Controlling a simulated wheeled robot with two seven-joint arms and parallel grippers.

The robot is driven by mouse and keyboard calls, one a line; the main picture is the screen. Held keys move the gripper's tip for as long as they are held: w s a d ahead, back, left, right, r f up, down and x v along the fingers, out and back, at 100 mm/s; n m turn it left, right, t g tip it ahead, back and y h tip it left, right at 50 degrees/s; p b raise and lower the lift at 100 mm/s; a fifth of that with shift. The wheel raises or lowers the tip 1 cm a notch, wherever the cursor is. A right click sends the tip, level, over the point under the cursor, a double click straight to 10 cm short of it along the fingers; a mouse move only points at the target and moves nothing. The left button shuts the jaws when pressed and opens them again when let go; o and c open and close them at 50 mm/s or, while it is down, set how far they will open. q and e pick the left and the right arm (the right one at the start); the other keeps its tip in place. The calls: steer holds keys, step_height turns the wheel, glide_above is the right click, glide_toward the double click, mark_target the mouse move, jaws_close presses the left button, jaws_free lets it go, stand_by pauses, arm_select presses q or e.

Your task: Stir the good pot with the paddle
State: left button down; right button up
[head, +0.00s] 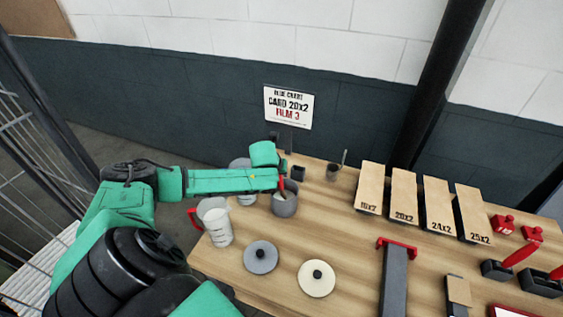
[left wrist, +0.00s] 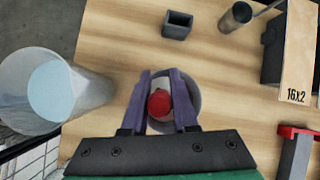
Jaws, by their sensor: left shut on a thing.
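A grey pot (head: 286,205) stands on the table under my left gripper (head: 281,178). Its round rim also shows in the left wrist view (left wrist: 193,88), with pale contents inside. The left gripper (left wrist: 161,98) is shut on the red-handled paddle (left wrist: 159,104), whose red handle stands up from the pot in the head view (head: 281,185). The paddle's lower end is hidden inside the pot. I cannot tell by looks which pot is good. My right gripper is not in view.
A jug (head: 218,226) with a red handle stands left. A grey lid (head: 261,258) and a cream lid (head: 317,284) lie in front. Behind are a square cup (head: 298,173) and a cup with a stick (head: 332,173). Labelled boards (head: 403,197) and a wall sign (head: 288,106) stand beyond.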

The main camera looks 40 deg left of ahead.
arm_select(q)
steer(key=shift+s+d, duration=0.25)
steer(key=shift+d, duration=0.25)
steer(key=shift+s+d, duration=0.2)
steer(key=shift+d, duration=0.3)
steer(key=shift+s+a, duration=0.2)
steer(key=shift+a, duration=0.5)
steer(key=shift+r, duration=4.3)
